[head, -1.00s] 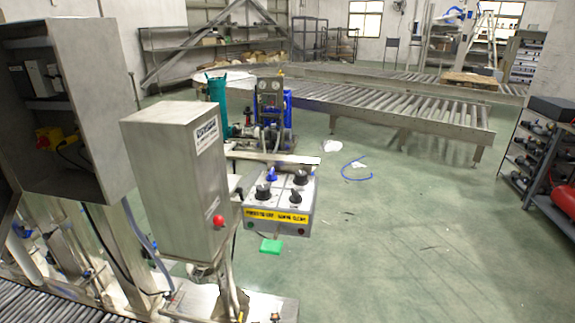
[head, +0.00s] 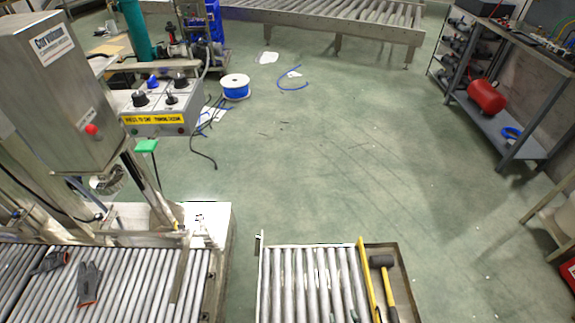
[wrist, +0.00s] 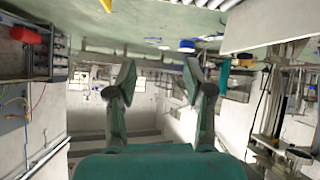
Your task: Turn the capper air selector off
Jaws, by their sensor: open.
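The control box (head: 160,112) with the yellow label stands at the upper left in the head view, beside a tall grey steel cabinet (head: 62,90). Its sloped top carries several black knobs and a blue knob (head: 152,81). I cannot read which knob is the capper air selector, nor its setting. My gripper (wrist: 157,78) shows in the wrist view with its two fingers spread apart and nothing between them. It is not in the head view. It is apart from the control box, and the wrist view appears upside down, facing the room.
Roller conveyors (head: 110,285) run along the bottom left, with grey gloves (head: 89,284) on them. A short roller section (head: 310,285) and a mallet (head: 383,280) lie at bottom centre. A blue cable spool (head: 236,87) and loose cables lie on the floor.

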